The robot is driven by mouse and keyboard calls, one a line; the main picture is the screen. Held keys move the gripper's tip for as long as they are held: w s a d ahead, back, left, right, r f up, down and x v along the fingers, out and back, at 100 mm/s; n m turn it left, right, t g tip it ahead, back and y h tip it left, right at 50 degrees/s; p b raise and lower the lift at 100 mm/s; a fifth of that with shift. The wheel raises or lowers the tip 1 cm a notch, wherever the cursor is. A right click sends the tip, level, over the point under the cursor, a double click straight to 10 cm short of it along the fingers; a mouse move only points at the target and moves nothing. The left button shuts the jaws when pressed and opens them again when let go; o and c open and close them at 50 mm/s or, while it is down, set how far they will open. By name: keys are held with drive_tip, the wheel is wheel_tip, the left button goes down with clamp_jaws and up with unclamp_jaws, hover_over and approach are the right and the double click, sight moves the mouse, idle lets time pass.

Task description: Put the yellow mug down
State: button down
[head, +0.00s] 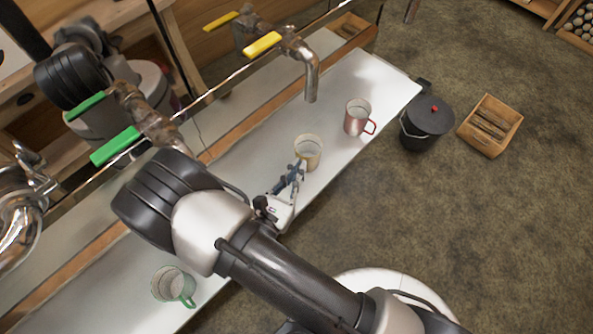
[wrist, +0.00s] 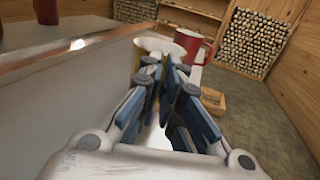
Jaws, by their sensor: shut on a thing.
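The yellow mug (head: 308,152) is a pale mug with a yellow rim, upright at the white bench top (head: 352,78). I cannot tell whether its base touches the bench. My gripper (head: 297,172) is at the mug's near side, its fingers closed together there. In the wrist view my gripper (wrist: 172,72) has its fingertips against the yellow mug (wrist: 153,46), and the fingers hide much of the mug. The handle is hidden, so I cannot tell which part is gripped.
A red mug (head: 357,117) stands farther along the bench, and a green mug (head: 174,286) near its lower left. A spout (head: 311,80) with yellow-handled valves overhangs the bench. A black lidded bucket (head: 427,123) and wooden crate (head: 490,126) stand on the floor.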

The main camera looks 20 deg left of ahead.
drive_tip(key=shift+f, duration=0.1)
drive_tip(key=c, duration=1.8)
unclamp_jaws()
drive_tip(key=shift+s, duration=0.15)
drive_tip(key=s, duration=0.4)
drive_tip(key=s+p, duration=0.1)
drive_tip(key=s, duration=0.2)
drive_tip(key=s+a+p, duration=0.1)
drive_tip(key=s, duration=0.3)
drive_tip(key=shift+s, duration=0.35)
